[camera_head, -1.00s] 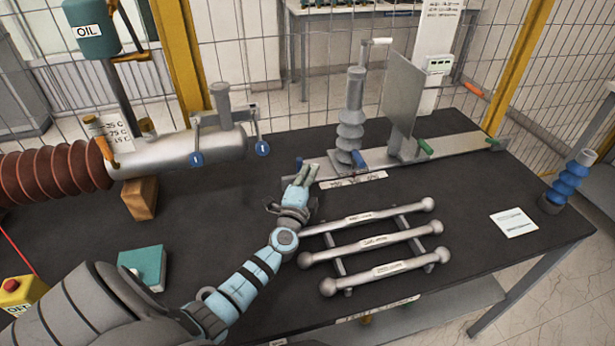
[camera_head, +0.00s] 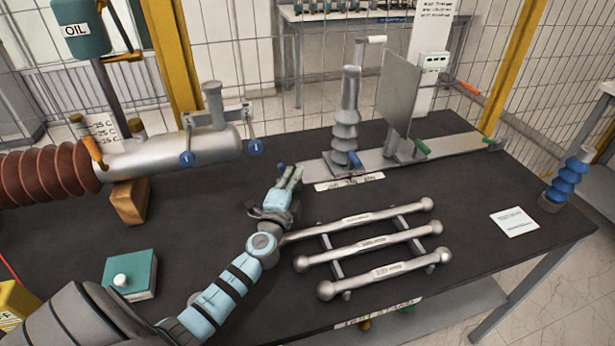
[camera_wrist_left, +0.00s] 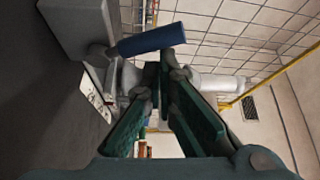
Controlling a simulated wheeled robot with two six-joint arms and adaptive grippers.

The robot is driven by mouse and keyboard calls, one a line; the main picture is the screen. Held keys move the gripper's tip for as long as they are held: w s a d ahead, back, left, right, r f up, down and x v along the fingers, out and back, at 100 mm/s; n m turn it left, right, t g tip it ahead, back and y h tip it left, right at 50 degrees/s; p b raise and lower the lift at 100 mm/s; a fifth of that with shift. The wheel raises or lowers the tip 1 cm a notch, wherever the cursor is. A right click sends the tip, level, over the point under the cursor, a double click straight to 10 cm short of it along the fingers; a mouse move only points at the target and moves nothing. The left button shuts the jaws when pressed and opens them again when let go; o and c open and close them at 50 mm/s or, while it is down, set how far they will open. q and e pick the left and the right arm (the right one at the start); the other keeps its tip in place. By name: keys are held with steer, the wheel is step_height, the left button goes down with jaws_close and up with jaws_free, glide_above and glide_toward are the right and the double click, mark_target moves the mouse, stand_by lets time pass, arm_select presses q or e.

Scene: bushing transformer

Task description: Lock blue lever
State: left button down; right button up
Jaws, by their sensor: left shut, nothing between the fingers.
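A blue lever (camera_head: 281,166) shows at the left end of the grey rail, just beyond my left gripper. A second blue lever (camera_head: 355,160) sits at the foot of the grey ribbed bushing (camera_head: 345,125). My left gripper (camera_head: 295,172) is shut and empty, just above the table by the rail's left end. In the left wrist view a blue lever (camera_wrist_left: 150,40) lies across the picture, just past the tips of my left gripper (camera_wrist_left: 165,72). I cannot tell whether they touch. My right gripper is not in view.
Three grey bars on a rack (camera_head: 375,243) lie right of my left arm. A grey plate (camera_head: 400,95) and green levers (camera_head: 420,148) stand on the rail (camera_head: 455,145). A grey cylinder (camera_head: 170,155) is at the left, a teal box (camera_head: 130,275) in front.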

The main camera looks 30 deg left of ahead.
arm_select(q)
steer(key=shift+s+a, duration=0.1)
stand_by(0.5)
step_height(320, 180, up, 10)
stand_by(0.4)
